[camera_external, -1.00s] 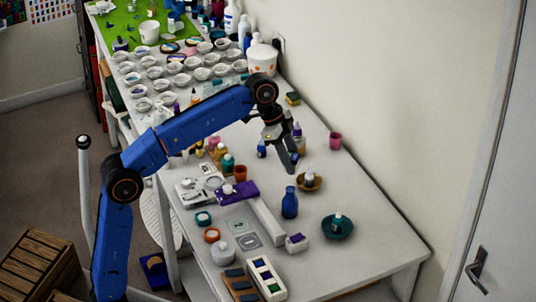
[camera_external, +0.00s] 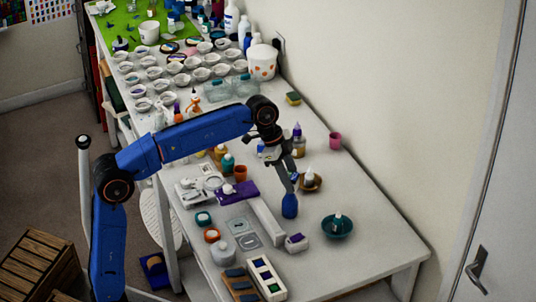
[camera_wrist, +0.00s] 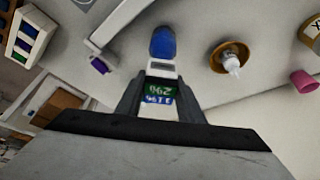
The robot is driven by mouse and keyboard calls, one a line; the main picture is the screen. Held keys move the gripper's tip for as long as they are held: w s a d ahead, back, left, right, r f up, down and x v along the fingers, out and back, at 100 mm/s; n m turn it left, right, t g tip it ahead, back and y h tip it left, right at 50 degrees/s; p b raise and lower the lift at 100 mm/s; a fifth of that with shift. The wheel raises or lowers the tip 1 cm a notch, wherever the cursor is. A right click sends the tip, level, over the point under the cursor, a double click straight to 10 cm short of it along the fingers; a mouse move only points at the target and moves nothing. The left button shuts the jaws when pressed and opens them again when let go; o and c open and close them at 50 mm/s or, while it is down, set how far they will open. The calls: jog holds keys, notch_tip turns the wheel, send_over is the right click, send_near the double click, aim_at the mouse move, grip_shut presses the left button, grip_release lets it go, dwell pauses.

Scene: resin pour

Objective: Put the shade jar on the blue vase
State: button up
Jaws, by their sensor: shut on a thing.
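The blue vase (camera_external: 290,206) stands upright on the white table; it also shows in the wrist view (camera_wrist: 162,43), just beyond my fingertips. My gripper (camera_external: 291,182) points down directly over the vase's top in the external view. In the wrist view my gripper (camera_wrist: 160,92) is shut on a small white piece with a green and blue printed label, which looks like the shade jar (camera_wrist: 158,97). In the external view the held jar is too small and covered to make out. Whether it touches the vase I cannot tell.
A brown bowl with a white-capped bottle (camera_external: 310,182) stands close behind the vase. A teal bowl (camera_external: 338,228) is to its right, a white and purple block (camera_external: 296,243) in front. A pink cup (camera_external: 335,141) is farther back. The table's right front is clear.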

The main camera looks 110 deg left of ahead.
jog(key=o, duration=1.1)
jog(key=v, duration=1.2)
jog(key=shift+s, duration=0.1)
